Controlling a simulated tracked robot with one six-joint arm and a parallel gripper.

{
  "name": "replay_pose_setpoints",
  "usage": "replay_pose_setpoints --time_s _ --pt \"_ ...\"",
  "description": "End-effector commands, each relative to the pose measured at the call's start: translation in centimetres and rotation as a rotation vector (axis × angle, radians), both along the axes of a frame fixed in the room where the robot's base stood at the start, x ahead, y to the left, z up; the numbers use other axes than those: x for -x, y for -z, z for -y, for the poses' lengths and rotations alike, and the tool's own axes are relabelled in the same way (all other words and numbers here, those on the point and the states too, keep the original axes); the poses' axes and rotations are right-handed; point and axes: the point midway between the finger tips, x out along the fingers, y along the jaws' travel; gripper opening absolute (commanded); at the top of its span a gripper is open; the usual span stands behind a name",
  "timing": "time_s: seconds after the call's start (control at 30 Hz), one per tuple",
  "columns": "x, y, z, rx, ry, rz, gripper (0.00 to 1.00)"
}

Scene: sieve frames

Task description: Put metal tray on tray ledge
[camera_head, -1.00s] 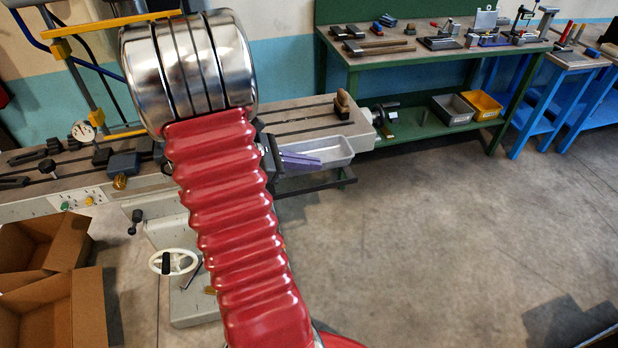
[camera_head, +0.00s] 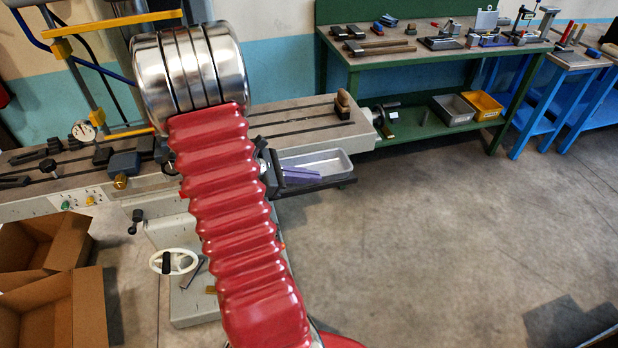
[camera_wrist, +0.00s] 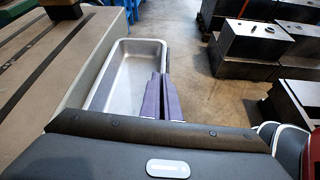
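The metal tray (camera_head: 335,162) is a shallow, silvery, rectangular pan beside the grey machine table's front edge in the head view. It also shows in the wrist view (camera_wrist: 118,78), looking empty. The dark tray ledge (camera_head: 345,183) is directly under it; the tray looks level and down at the ledge, but the contact underneath is hidden. My gripper (camera_head: 318,174) has purple fingers, which also show in the wrist view (camera_wrist: 161,76). They are close together with the tray's side rim between their tips. Part of my gripper is hidden behind my red arm sleeve.
The machine table (camera_head: 300,117) runs close beside the tray, with a brown wooden object (camera_head: 343,103) on it. A white handwheel (camera_head: 174,262) and cardboard boxes (camera_head: 50,245) are at left. A green workbench (camera_head: 400,60) stands behind. The floor at right is open.

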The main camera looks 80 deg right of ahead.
Motion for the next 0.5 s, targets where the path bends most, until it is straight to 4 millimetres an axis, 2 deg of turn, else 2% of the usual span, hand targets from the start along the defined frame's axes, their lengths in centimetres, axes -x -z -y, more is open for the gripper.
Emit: replay_pose_setpoints --time_s 0.13,0.4,0.5 --pt "0.01 -0.06 0.03 0.001 0.000 0.000 0.00" --pt "0.04 0.00 0.00 -0.001 0.001 0.001 0.21" --pt "0.04 -0.01 0.01 -0.001 0.001 0.001 0.21"
